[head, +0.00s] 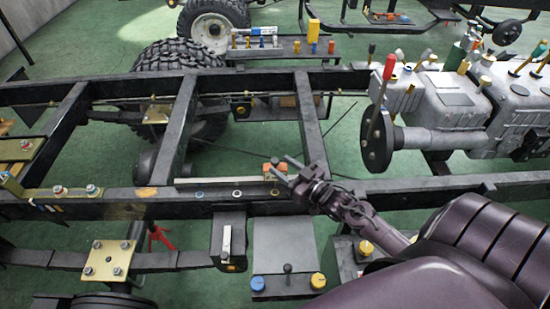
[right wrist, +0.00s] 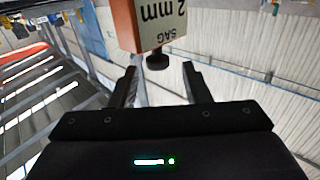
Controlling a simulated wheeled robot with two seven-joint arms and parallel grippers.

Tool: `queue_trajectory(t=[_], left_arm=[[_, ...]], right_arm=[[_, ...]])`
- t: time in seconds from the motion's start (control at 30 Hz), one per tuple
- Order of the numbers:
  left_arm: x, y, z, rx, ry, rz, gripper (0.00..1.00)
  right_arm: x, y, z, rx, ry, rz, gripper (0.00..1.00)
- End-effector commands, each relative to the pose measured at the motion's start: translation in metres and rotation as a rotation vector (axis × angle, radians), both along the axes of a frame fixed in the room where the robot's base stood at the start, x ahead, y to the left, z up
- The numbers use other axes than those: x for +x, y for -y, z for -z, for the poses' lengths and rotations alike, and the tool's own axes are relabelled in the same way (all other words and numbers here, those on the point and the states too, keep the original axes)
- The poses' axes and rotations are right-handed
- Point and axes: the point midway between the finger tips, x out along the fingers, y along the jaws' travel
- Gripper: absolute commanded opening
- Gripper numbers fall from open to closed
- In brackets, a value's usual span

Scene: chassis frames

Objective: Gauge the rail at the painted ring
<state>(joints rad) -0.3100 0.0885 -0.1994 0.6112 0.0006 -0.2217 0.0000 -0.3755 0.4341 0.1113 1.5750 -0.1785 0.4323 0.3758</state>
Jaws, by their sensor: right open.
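The gauge is a small orange block (head: 275,168) on the near chassis rail (head: 330,194) in the head view. In the right wrist view the block (right wrist: 150,22) has a pale face with upside-down lettering, "2 mm" and "SAG", and a dark knob (right wrist: 158,61). My right gripper (head: 284,170) is open beside the block; the knob appears between its fingertips (right wrist: 160,72), with no grip on it. Small rings show on the rail: one at left (head: 199,194), one in the middle (head: 237,193) and one near my gripper (head: 274,192). Their colours are hard to tell. My left gripper is not in view.
A pale straight bar (head: 220,181) lies along the rail left of the block. Crossmembers (head: 178,125) join the near and far rails. A grey engine block (head: 460,105) stands at right. A grey panel with knobs (head: 285,245) sits in front of the rail.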

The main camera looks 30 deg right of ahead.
Motion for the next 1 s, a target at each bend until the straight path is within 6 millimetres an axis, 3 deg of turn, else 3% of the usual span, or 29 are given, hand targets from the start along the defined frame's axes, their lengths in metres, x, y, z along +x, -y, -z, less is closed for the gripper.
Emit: queue_trajectory(t=[0.07,0.17,0.43,0.6,0.93,1.0], left_arm=[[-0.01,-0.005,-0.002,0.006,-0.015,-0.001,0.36],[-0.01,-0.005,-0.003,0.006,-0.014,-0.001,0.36],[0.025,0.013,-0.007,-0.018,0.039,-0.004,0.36],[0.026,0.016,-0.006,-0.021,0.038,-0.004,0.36],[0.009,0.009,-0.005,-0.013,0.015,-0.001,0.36],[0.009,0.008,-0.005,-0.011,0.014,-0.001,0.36]], right_arm=[[0.014,-0.003,-0.002,0.0,0.003,0.0,0.43],[0.025,-0.006,-0.001,0.0,0.001,0.0,0.43],[0.037,-0.009,0.0,0.0,-0.002,0.0,0.43],[0.036,-0.009,0.0,0.0,-0.002,0.0,0.43],[0.036,-0.009,0.0,-0.001,-0.001,0.0,0.01],[0.036,-0.009,0.0,-0.001,-0.001,0.0,0.0]])
